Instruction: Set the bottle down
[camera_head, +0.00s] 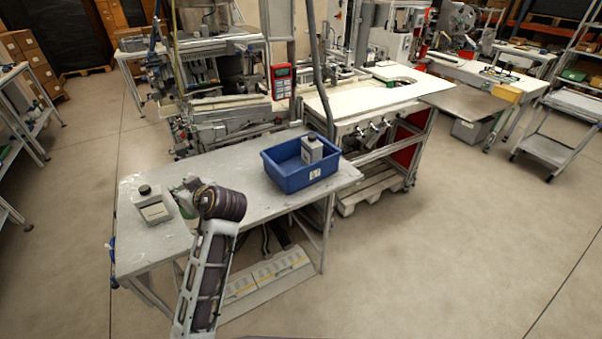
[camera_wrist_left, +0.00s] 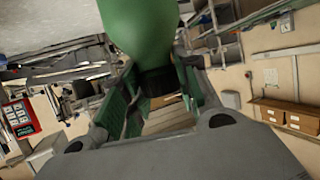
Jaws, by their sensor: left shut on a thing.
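A green bottle (camera_wrist_left: 140,28) fills the top of the left wrist view. Its dark neck or cap (camera_wrist_left: 155,80) sits between the two fingers of my left gripper (camera_wrist_left: 163,92), which is shut on it. In the head view my left gripper (camera_head: 188,186) is over the left part of the grey table (camera_head: 235,205), mostly hidden behind my wrist. Only a bit of green shows there, so I cannot tell whether the bottle touches the tabletop. My right gripper is not in view.
A grey container with a black cap (camera_head: 153,209) stands on the table just left of my gripper. A blue bin (camera_head: 288,181) holding another grey capped container (camera_head: 312,149) stands at the table's right end. Bare tabletop lies between my gripper and the bin.

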